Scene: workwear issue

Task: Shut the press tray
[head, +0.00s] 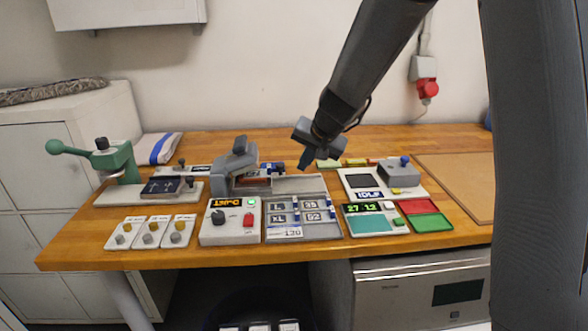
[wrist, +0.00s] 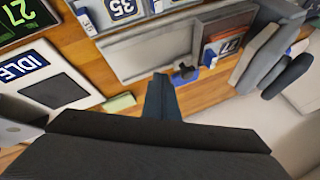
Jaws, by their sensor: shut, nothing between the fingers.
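The grey press (head: 238,165) stands near the middle of the bench behind a control box. A flat, shallow grey tray (head: 300,184) lies to its right, looking drawn out from it; the tray also shows in the wrist view (wrist: 150,50). A small blue knob (wrist: 185,73) sits at the tray's rear edge in the wrist view. My gripper (head: 305,165) is shut and empty, pointing down above the tray's rear edge. In the wrist view its fingers (wrist: 161,85) are beside the tray, left of the knob. I cannot tell whether they touch anything.
A green lever press (head: 122,163) stands at the left. The control box (head: 232,221) and a rack of size labels (head: 305,229) are in front. A device marked IDLE (head: 368,182) and red and green trays (head: 433,223) are at the right.

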